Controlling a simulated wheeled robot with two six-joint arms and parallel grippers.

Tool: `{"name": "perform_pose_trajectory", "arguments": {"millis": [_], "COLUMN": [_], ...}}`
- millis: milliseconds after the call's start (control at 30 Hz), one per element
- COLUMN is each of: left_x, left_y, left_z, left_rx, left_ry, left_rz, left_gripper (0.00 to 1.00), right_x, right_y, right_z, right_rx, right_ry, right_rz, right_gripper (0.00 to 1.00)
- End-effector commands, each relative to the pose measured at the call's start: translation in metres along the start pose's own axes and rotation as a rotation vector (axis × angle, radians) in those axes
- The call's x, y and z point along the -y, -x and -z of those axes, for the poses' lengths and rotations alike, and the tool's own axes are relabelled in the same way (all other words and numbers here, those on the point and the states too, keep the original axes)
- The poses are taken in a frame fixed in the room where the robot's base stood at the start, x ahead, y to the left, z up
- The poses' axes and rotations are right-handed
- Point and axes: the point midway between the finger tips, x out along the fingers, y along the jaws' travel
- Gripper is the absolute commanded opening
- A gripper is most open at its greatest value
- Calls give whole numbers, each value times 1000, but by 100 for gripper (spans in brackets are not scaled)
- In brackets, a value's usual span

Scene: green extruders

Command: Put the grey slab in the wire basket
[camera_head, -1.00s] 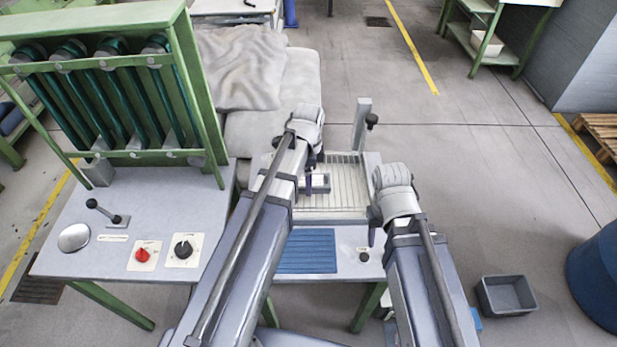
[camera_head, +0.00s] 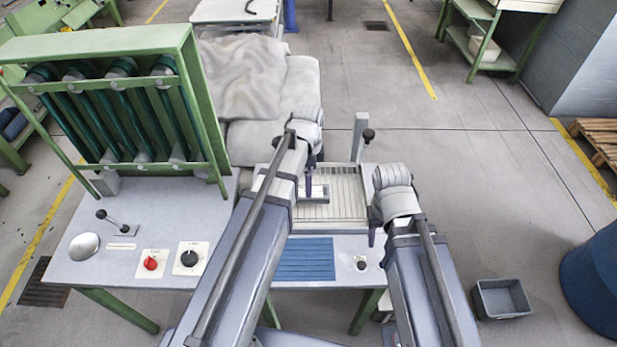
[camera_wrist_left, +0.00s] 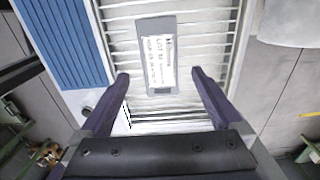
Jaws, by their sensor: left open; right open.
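The grey slab (camera_head: 316,196), with a white printed label, lies flat on the wires of the pale wire basket (camera_head: 347,203). In the left wrist view the slab (camera_wrist_left: 155,25) lies lengthwise on the basket's wires (camera_wrist_left: 210,38). My left gripper (camera_wrist_left: 160,74) is open above the slab's near end, with a dark purple finger on each side and a gap to both. In the head view my left arm partly hides the slab and basket. My right gripper (camera_head: 374,237) is empty at the basket's lower right, beside the blue ribbed mat, and is open.
The blue ribbed mat (camera_head: 305,259) lies in front of the basket, with a black knob (camera_head: 362,265) beside it. A post with a black knob (camera_head: 367,135) stands behind the basket. A green machine frame (camera_head: 120,110) stands at the left. Floor at the right is largely clear.

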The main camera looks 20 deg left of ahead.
Motion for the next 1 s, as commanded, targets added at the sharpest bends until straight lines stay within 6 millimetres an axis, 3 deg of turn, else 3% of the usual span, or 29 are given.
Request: {"name": "perform_pose_trajectory", "arguments": {"millis": [33,333,700,867,1000], "left_x": [0,0,-3,-34,-78], "left_y": [16,59,69,69,69], "left_z": [0,0,2,18,38], "left_rx": [0,0,1,18,47], "left_ry": [0,0,11,151,385], "left_rz": [0,0,0,-3,3], "left_gripper": [100,100,100,100,100], "right_x": [-2,-6,-6,-6,-6], "right_y": [16,58,68,68,68], "right_z": [-1,-3,-4,-4,-4], "right_rx": [0,0,0,0,0], "right_ry": [0,1,1,1,1], "right_rz": [0,0,0,0,0], "right_gripper": [50,50,50,50,50]}}
